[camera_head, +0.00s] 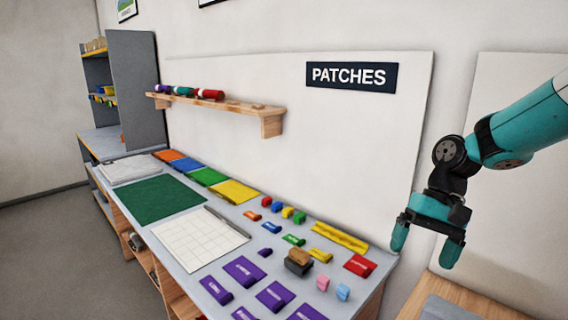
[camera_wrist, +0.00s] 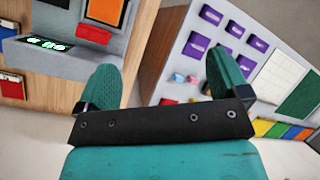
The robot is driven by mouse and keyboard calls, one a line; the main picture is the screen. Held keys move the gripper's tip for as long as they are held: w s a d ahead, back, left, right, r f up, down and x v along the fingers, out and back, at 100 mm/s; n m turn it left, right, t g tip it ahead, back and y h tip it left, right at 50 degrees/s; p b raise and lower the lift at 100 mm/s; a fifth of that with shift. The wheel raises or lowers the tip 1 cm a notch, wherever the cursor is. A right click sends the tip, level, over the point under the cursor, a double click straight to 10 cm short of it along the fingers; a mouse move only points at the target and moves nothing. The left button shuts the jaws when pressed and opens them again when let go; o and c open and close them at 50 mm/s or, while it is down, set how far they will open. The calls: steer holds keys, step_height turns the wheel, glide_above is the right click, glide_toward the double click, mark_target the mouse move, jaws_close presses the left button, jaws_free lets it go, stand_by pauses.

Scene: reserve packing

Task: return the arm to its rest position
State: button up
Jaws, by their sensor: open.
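My gripper (camera_head: 426,252) hangs from my teal arm at the right of the head view, with its fingers pointing down. Its two teal fingers are apart with nothing between them. It is in the air near the right end of the work table (camera_head: 384,263), apart from the things on it. In the wrist view my gripper (camera_wrist: 165,85) shows two spread fingers and an empty gap.
The grey table carries a green mat (camera_head: 158,198), a white grid sheet (camera_head: 198,238), purple labelled pieces (camera_head: 244,270), a red piece (camera_head: 360,265) and coloured sheets (camera_head: 232,191). A wall shelf (camera_head: 230,105) holds rolls. A wooden-edged surface (camera_head: 450,298) stands at lower right.

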steer(key=s+a+f+n+t+b, duration=0.1)
steer(key=s+a+n+b, duration=0.3)
steer(key=s, duration=0.6)
steer(key=s+a+f+n+t+b, duration=0.2)
steer(key=s+a+n+b, duration=0.3)
steer(key=s+a, duration=0.3)
steer(key=s+f, duration=0.1)
steer(key=s, duration=0.2)
steer(key=shift+f, duration=0.15)
stand_by(0.5)
